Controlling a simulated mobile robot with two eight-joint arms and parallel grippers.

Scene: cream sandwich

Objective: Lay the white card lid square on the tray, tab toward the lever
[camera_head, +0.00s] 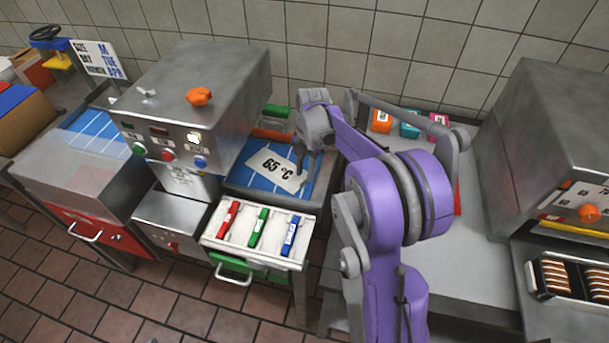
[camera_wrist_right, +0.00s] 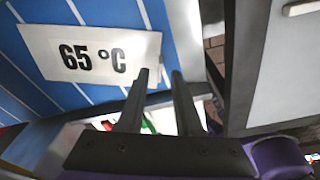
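A white card marked "65 °C" (camera_head: 274,170) lies turned at an angle on a blue surface with white lines (camera_head: 245,180); it also shows in the right wrist view (camera_wrist_right: 88,55). I cannot make out a tab on it. My right gripper (camera_head: 304,158) is at the card's right end. In the right wrist view its fingers (camera_wrist_right: 161,76) are apart, with the card's right edge close by the left finger; I cannot tell whether they touch it. Which thing is the tray is unclear. A small metal lever-like part (camera_head: 147,93) sits on the steel machine. My left gripper is out of view.
A white drawer (camera_head: 263,259) holding red, green and blue pieces stands in front of the blue surface. The steel machine (camera_head: 195,90) with an orange knob (camera_head: 198,96) rises to its left. A grey counter (camera_head: 485,260) lies right of my purple arm, mostly bare.

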